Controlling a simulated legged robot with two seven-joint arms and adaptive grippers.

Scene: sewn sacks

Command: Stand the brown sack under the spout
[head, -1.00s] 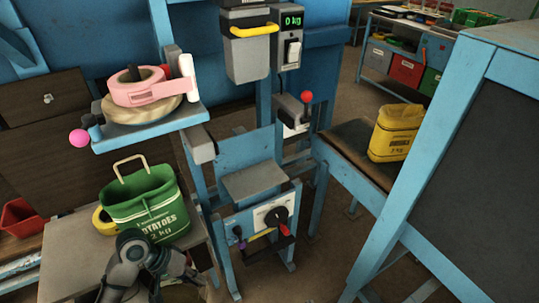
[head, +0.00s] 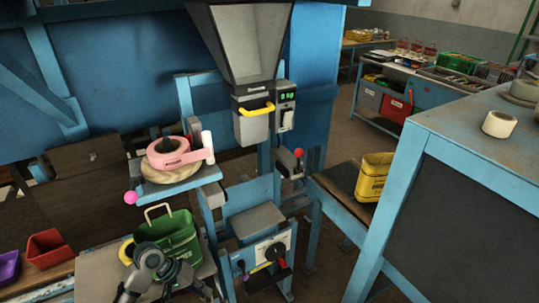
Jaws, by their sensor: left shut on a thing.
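The spout (head: 252,123) is the grey box with a yellow handle beneath a wide grey hopper (head: 243,42). Below it, a grey shelf (head: 256,223) on the blue stand is bare. I cannot make out a brown sack. A green sack (head: 181,236) with a raised pale handle stands on the grey table at lower left. My left gripper (head: 190,281) is in front of it, low in the view, pointing down and right. My right gripper is not in view.
A pink tape dispenser (head: 174,154) sits on a raised blue plate left of the spout. A yellow sack (head: 373,178) stands on the side bench at right. A blue frame with a dark panel (head: 455,225) fills the right. Red (head: 48,249) and purple bins are at far left.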

